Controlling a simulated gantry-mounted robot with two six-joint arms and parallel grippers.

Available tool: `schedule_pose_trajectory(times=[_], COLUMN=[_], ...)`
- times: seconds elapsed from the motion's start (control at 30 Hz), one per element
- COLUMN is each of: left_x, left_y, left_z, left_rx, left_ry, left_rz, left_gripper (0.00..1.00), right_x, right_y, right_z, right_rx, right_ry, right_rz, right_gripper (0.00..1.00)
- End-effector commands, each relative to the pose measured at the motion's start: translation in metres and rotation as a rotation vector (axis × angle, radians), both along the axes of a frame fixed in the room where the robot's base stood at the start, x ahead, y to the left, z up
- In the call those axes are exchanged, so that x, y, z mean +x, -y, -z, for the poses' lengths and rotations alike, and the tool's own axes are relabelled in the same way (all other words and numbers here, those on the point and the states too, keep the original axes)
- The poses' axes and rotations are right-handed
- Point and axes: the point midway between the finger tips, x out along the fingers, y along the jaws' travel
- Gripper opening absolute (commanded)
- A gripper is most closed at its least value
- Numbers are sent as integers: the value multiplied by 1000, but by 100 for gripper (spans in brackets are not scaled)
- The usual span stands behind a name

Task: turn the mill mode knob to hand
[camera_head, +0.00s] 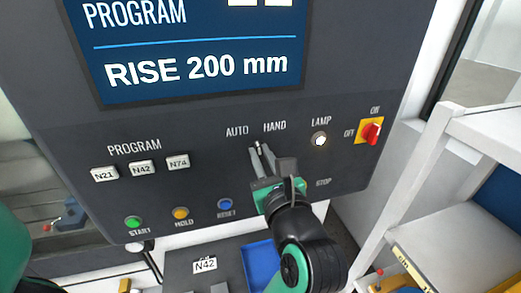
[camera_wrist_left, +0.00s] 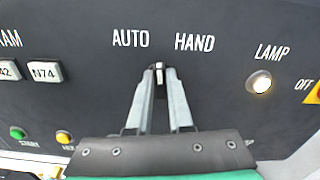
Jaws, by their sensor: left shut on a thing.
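The mill mode knob (camera_head: 258,148) is on the dark control panel, below the AUTO (camera_head: 237,132) and HAND (camera_head: 274,127) labels. It also shows in the left wrist view (camera_wrist_left: 158,68) as a small dark knob with a white mark, between the two labels. The mark points roughly upward, not clearly at either word. My left gripper (camera_head: 261,152) is shut on the knob, with one grey finger on each side; its fingertips also show in the left wrist view (camera_wrist_left: 159,72). The fingers hide part of the knob. My right gripper is in neither view.
A lit LAMP (camera_head: 319,139) and a red switch on a yellow plate (camera_head: 370,131) are to the right. Buttons N21, N42 and N74 (camera_head: 178,162) and a blue RESET button (camera_head: 224,204) are to the left. The STOP label (camera_head: 323,183) is close to my gripper.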

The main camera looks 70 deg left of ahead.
Motion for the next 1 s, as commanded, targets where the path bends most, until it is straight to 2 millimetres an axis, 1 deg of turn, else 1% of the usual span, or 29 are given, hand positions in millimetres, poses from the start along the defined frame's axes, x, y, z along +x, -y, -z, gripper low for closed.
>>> schedule_pose_trajectory(times=[0.03,0.4,0.6,0.8,1.0], left_x=[0,3,5,5,6], left_y=[0,0,1,1,1], left_z=[-4,-4,-3,-2,0], left_rx=[5,34,47,55,60], left_ry=[-43,-388,-534,-633,-680], left_rz=[0,0,0,0,0], left_gripper=[0,0,0,0,0], right_x=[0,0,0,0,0], right_y=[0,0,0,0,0], right_z=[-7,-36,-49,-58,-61], right_rx=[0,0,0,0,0], right_ry=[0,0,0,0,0], right_rz=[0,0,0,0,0], right_gripper=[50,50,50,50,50])
